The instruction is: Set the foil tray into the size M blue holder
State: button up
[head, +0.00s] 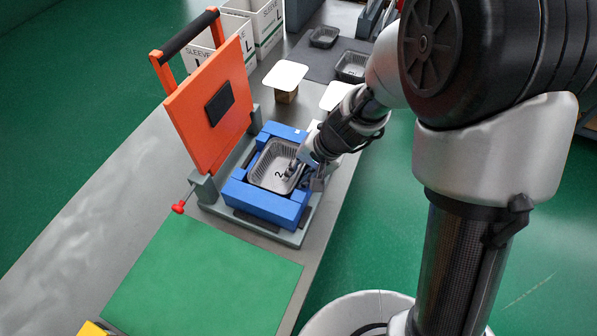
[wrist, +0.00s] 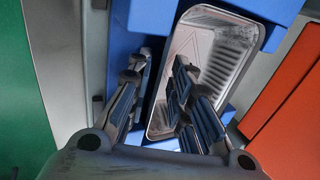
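No size mark is readable on the holder. My gripper (head: 294,172) is at the tray's right side in the head view. In the wrist view my gripper (wrist: 162,68) is open, its fingers apart, one outside the tray's rim and one over its inside. The tray (wrist: 215,50) and holder (wrist: 128,42) also show there.
An orange hinged lid (head: 212,108) stands raised behind the holder, with a red-knobbed lever (head: 179,207) beside it. White-topped blocks (head: 286,76), other trays (head: 351,66) and sleeve boxes (head: 236,30) stand farther back. The green mat (head: 205,280) in front is clear.

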jog(key=shift+o, duration=0.5)
jog(key=shift+r, duration=0.1)
jog(key=shift+d+r, duration=0.15)
jog(key=shift+r, duration=0.2)
jog(key=v, duration=1.1)
jog(key=shift+s+r, duration=0.1)
jog(key=s+d+r+n+t+h, duration=0.1)
jog(key=s+d+r, duration=0.3)
jog(key=s, duration=0.5)
jog(key=s+d+r+n+t+h, duration=0.2)
jog(key=s+d+r, duration=0.3)
jog(key=s+d, duration=0.3)
jog(key=shift+s+d+r+n+h, duration=0.15)
jog(key=shift+s+r+n+h, duration=0.25)
jog(key=shift+h, duration=0.5)
